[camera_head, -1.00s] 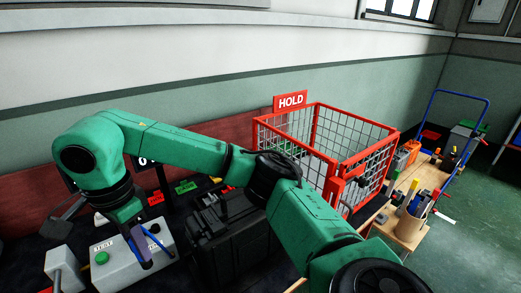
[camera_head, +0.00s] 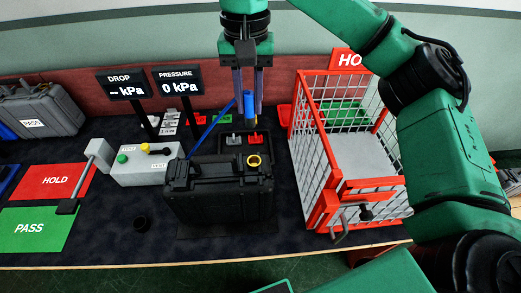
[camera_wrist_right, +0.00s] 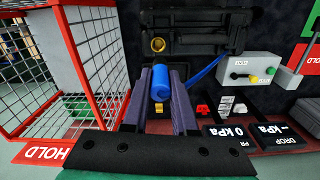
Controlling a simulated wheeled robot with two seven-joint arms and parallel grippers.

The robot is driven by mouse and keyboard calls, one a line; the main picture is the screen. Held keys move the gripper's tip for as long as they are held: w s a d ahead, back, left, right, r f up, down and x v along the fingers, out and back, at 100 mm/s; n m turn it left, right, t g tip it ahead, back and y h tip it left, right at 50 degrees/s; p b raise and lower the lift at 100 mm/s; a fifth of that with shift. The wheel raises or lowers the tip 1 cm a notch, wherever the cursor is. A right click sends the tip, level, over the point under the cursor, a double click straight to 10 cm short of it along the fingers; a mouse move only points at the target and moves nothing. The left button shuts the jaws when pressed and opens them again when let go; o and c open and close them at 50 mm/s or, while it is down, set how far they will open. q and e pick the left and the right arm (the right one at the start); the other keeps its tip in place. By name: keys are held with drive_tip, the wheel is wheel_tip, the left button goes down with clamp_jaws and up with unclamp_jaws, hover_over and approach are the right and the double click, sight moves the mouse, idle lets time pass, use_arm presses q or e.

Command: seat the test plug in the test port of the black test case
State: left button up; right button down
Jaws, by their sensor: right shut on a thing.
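My right gripper (camera_head: 248,108) points down and is shut on the blue test plug (camera_head: 249,104), with a blue hose running from it down to the left. The plug hangs above the far side of the black test case (camera_head: 220,196), apart from it. The test port, a yellow ring (camera_head: 254,161), is on top of the case, nearer than the plug in the head view. In the right wrist view the plug (camera_wrist_right: 161,82) is between the fingers and the port ring (camera_wrist_right: 157,45) lies just above it in the picture. My left gripper is not in view.
A grey test box (camera_head: 146,165) with a green button stands left of the case. The red HOLD cage (camera_head: 312,190) stands close on the right. Pressure displays (camera_head: 179,80) stand behind. Red HOLD and green PASS mats (camera_head: 36,230) and a grey case (camera_head: 40,110) lie left.

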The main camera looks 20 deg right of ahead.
sight(250, 124)
wheel_tip(250, 124, down, 6)
drive_tip(key=shift+f, duration=0.1)
drive_tip(key=f, duration=0.2)
drive_tip(key=f+p, duration=0.1)
drive_tip(key=f, duration=0.2)
drive_tip(key=f+p, duration=0.1)
drive_tip(key=f, duration=0.1)
drive_tip(key=shift+d+f, duration=0.2)
drive_tip(key=shift+d, duration=0.05)
drive_tip(key=shift+f, duration=0.2)
drive_tip(key=shift+d+f, duration=0.1)
drive_tip(key=shift+f, duration=0.1)
drive_tip(key=c, duration=0.8)
unclamp_jaws()
drive_tip(key=shift+r, duration=0.1)
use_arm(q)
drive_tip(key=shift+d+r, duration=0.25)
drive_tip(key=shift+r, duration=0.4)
use_arm(e)
drive_tip(key=shift+o, duration=0.5)
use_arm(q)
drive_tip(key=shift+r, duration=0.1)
